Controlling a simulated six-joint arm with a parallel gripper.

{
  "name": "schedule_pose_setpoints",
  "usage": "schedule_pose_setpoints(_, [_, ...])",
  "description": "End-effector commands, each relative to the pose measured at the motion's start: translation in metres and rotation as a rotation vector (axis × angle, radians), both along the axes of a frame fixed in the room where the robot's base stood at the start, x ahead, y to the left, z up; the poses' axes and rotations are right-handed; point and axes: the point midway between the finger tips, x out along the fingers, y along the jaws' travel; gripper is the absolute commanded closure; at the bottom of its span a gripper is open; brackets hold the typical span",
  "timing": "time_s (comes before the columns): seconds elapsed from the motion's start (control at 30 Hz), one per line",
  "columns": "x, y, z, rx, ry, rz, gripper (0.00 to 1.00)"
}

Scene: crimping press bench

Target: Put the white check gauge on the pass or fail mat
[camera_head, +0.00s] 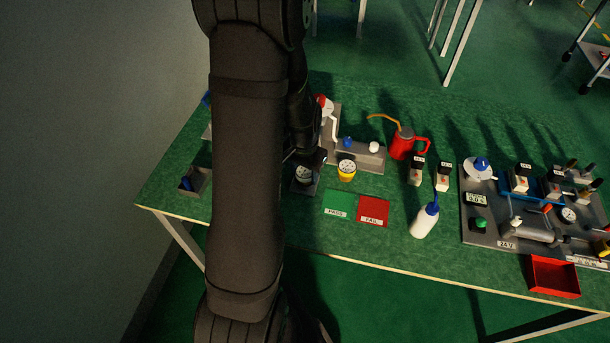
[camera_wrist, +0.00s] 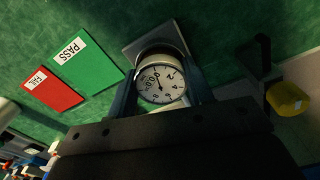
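The white check gauge (camera_wrist: 160,84), with a round dial face, is between the two fingers of my gripper (camera_wrist: 163,88) in the wrist view. The fingers are close along both its sides; I cannot tell whether they press on it. In the head view the gauge (camera_head: 304,174) shows at a dark grey plate just below my gripper (camera_head: 312,157), partly hidden by my arm. The green PASS mat (camera_head: 339,205) and the red FAIL mat (camera_head: 373,210) lie side by side to its right, both bare. They also show at the left of the wrist view, PASS (camera_wrist: 88,66) and FAIL (camera_wrist: 50,90).
A red can (camera_head: 405,144) and a white bottle (camera_head: 425,221) stand further right. A small grey bin (camera_head: 196,181) is left of my arm.

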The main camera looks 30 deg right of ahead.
Motion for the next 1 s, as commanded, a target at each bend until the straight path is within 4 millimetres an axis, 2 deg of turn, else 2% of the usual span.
schedule_pose_setpoints(0.07, [0.0, 0.0, 0.0, -0.001, -0.001, 0.0, 0.8])
schedule_pose_setpoints(0.1, [0.0, 0.0, 0.0, -0.001, -0.001, 0.0, 0.84])
schedule_pose_setpoints(0.43, [0.001, -0.001, 0.006, -0.002, -0.002, 0.0, 0.84])
schedule_pose_setpoints(0.57, [0.001, -0.001, 0.017, -0.002, -0.002, 0.0, 0.84])
schedule_pose_setpoints(0.73, [0.001, -0.001, 0.043, -0.003, -0.004, 0.0, 0.84])
schedule_pose_setpoints(1.0, [-0.059, -0.021, 0.079, -0.004, -0.003, -0.007, 0.84])
